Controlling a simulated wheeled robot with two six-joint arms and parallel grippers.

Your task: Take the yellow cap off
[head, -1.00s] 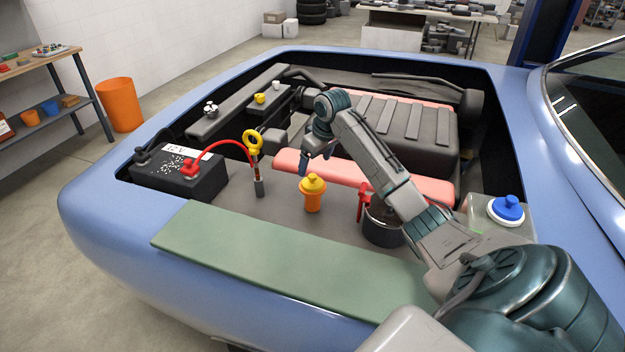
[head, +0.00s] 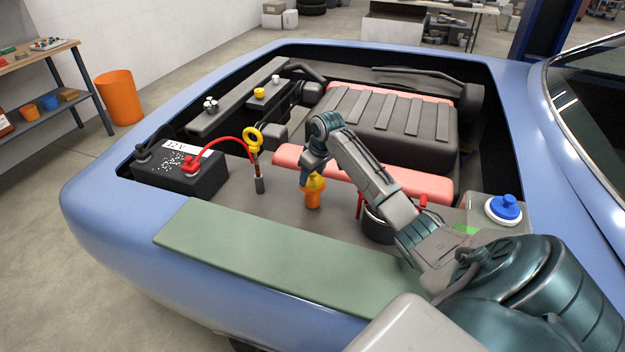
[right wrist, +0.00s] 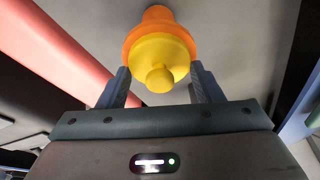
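The yellow cap (head: 315,183) sits on top of an orange filler neck (head: 313,200) in the engine bay. In the right wrist view the yellow cap (right wrist: 158,62) and its small knob face the camera, with the orange neck (right wrist: 157,28) behind. My right gripper (head: 310,178) is just above and around the cap in the head view. Its fingers (right wrist: 158,85) stand apart, one on each side of the cap, with a gap at the left; contact is not clear. My left gripper is not in view.
A black battery (head: 180,175) with a red cable and a yellow-ringed dipstick (head: 253,140) stand to the left. A dark pot (head: 378,225) with red handles and a blue-capped reservoir (head: 505,208) are to the right. A green mat (head: 270,255) covers the front edge.

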